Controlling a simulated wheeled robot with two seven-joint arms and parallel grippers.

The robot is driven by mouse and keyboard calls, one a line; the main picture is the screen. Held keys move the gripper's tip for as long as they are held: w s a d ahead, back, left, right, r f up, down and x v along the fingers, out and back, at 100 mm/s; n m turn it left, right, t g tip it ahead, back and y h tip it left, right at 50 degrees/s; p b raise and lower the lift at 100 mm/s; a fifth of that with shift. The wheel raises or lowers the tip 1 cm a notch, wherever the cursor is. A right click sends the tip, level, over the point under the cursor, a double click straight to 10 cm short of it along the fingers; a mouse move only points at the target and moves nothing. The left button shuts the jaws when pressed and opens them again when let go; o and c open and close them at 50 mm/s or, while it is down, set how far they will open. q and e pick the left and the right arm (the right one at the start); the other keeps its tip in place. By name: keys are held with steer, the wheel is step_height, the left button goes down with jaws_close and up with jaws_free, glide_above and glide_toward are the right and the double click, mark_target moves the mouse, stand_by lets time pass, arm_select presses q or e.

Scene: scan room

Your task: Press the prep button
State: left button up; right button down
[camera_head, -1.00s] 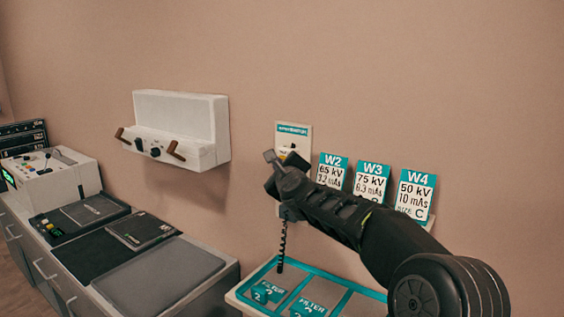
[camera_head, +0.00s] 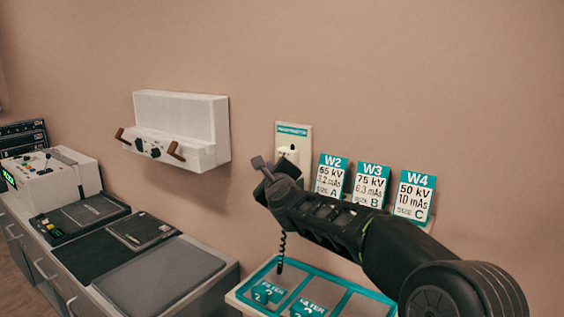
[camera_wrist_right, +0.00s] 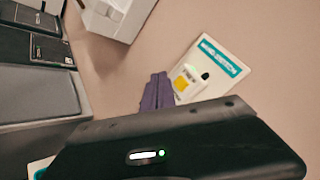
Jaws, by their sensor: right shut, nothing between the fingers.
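A cream wall plate (camera_head: 305,138) with a teal label stands on the wall above the teal-edged tray. I cannot read which control is marked prep. My right gripper (camera_head: 260,165) is shut and empty, in front of the wall and just left of the plate. In the wrist view its fingertips (camera_wrist_right: 157,92) are beside the yellow button; contact cannot be told. My left gripper is out of view.
Cards W2 (camera_head: 331,177), W3 (camera_head: 370,184) and W4 (camera_head: 413,197) stand right of the plate. A teal-edged tray (camera_head: 340,302) with filter blocks is below. A white wall box (camera_head: 182,119) with brown handles and a counter with a console (camera_head: 50,180) lie left.

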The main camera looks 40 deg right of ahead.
steer(key=shift+s+a, duration=0.15)
steer(key=shift+a, duration=0.45)
steer(key=shift+s+a, duration=0.15)
steer(key=shift+a, duration=0.4)
steer(key=s+a+f+n+g+y, duration=0.1)
steer(key=a+f+n+g+y, duration=0.15)
steer(key=a+f+n, duration=0.75)
steer(key=s+a+f+n+g+y, duration=0.1)
steer(key=a+f+n+y, duration=0.25)
steer(key=f, duration=1.25)
steer(key=s+a+f+n+g+y, duration=0.2)
steer(key=a+f+n, duration=0.5)
steer(key=f, duration=0.6)
steer(key=s+a+f+n+g+y, duration=0.2)
steer(key=s+a+f+n+g, duration=0.3)
steer(key=s+a+f, duration=0.55)
steer(key=s+a+f+n+g, duration=0.1)
steer(key=s+a+f, duration=0.2)
steer(key=s, duration=0.4)
steer(key=s+a+f+n+g+y, duration=0.1)
steer(key=s+a+f+n, duration=0.1)
steer(key=s+f, duration=0.3)
steer(key=s+a+f+n+g+y, duration=0.1)
steer(key=s+a+f, duration=0.3)
steer(key=s, duration=0.4)
steer(key=shift+s+f+g, duration=0.35)
steer(key=shift+g, duration=0.2)
